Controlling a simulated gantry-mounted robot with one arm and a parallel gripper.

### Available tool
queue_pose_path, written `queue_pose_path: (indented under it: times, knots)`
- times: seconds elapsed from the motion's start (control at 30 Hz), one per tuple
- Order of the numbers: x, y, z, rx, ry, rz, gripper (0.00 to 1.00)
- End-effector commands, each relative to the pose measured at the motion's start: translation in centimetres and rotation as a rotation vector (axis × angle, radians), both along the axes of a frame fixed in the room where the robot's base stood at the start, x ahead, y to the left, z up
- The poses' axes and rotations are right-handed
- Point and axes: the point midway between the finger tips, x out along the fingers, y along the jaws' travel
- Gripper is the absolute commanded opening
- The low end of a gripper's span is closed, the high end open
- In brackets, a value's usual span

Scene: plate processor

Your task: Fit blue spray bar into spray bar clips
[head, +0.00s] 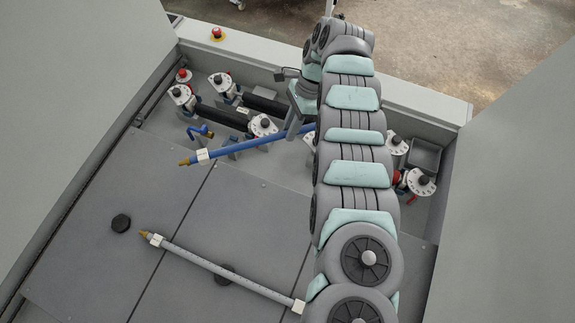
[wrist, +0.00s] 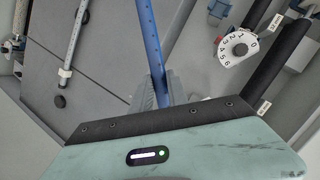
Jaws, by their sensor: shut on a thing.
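The blue spray bar (head: 255,142) has a brass tip and a white collar at its left end. It slants across the head view, left end lower in the picture, in front of the rollers. My gripper (head: 300,126) is shut on it towards its right part; my arm hides the bar's right end. In the wrist view the blue bar (wrist: 151,40) runs from the top edge down to my gripper (wrist: 155,92).
A grey spray bar (head: 220,270) lies over the floor panels, with round black knobs (head: 121,223) nearby. Black rollers (head: 222,117) with white numbered dials (head: 262,126) stand behind the blue bar. High walls flank both sides.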

Motion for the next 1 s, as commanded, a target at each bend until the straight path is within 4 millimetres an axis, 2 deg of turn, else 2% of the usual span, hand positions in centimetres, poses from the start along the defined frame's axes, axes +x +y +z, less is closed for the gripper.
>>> queue_pose_path:
  times: [0.5,0.77,0.87,1.0]
  knots:
    - [0.3,-0.5,-1.9,0.008,0.000,-0.562,0.00]
    - [0.3,-0.9,-2.4,0.003,-0.002,-0.692,0.00]
    - [0.3,-1.0,-3.5,0.000,0.001,-0.702,0.00]
    - [0.3,-1.0,-6.4,-0.003,-0.002,-0.701,0.00]
